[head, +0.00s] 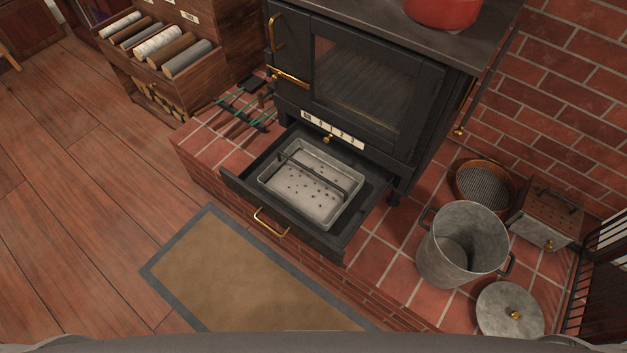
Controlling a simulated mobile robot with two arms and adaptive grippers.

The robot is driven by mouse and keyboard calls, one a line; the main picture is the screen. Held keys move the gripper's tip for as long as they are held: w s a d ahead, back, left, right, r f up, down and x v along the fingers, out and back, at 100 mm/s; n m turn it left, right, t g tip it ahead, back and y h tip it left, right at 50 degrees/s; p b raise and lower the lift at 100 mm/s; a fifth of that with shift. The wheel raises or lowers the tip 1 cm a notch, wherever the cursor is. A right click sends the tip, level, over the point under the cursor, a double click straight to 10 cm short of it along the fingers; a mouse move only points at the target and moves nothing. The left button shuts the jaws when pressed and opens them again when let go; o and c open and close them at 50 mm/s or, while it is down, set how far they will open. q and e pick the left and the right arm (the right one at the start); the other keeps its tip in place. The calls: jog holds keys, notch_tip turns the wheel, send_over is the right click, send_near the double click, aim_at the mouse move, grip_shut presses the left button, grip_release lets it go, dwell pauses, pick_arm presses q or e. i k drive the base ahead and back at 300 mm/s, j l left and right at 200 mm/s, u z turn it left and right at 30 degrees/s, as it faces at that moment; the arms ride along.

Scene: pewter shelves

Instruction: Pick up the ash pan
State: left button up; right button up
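The ash pan (300,198) is a grey metal rectangular tray with dark specks on its floor and a dark bar handle (314,174) running across its top. It sits inside the pulled-out black drawer (285,229) at the bottom of the black stove (355,85). The drawer has a brass handle (270,222) on its front. Neither of my grippers shows in the head view.
A metal bucket (462,245) stands on the brick hearth (384,262) to the right, with its lid (510,311) lying beside it. A tan mat (245,275) lies on the clear wooden floor.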

aim_at(315, 185)
jog(key=k+l+z, duration=0.25)
jog(key=l, duration=0.2)
jog(key=l+z, duration=0.2)
jog(key=l, duration=0.2)
jog(key=l+z, duration=0.25)
jog(key=l, duration=0.25)
